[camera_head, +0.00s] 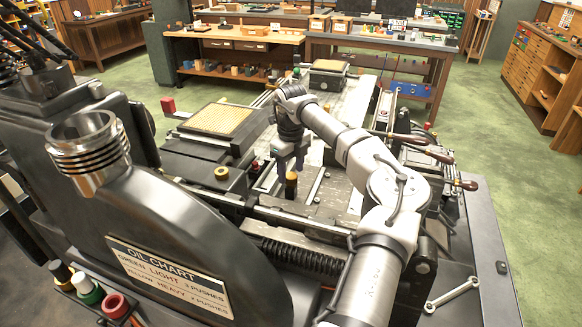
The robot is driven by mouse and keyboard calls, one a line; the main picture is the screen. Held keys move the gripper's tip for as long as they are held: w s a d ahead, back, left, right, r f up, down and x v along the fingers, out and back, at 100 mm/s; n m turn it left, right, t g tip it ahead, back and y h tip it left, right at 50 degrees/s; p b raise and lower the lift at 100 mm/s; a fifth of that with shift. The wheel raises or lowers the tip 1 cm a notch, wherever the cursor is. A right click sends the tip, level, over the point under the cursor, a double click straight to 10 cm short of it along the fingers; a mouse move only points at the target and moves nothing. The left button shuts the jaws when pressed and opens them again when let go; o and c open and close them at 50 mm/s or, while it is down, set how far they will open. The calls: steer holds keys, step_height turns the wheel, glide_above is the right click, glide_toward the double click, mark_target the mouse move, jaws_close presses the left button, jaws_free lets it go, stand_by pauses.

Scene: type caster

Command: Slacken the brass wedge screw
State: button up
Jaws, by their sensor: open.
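My gripper (290,157) points down over the bed of the machine, near the middle of the view. Its jaws are open. A small dark upright cylinder with a brass-coloured top (291,177) stands directly below the fingers. I cannot tell whether the fingers touch it or are just above it. A brass-coloured round knob (221,173) sits on the dark frame to the left of my gripper. I cannot tell from this view which of these is the wedge screw.
A large black casting with an oil chart plate (168,275) fills the left foreground, with a metal filler neck (88,150). A tray with a tan grid (217,119) lies left of my gripper. Wooden-handled levers (440,156) stick out at right. Workbenches (235,38) stand behind.

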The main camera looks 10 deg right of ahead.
steer(key=shift+f, duration=0.55)
steer(key=c, duration=1)
steer(key=shift+o, duration=0.2)
steer(key=shift+n, duration=0.3)
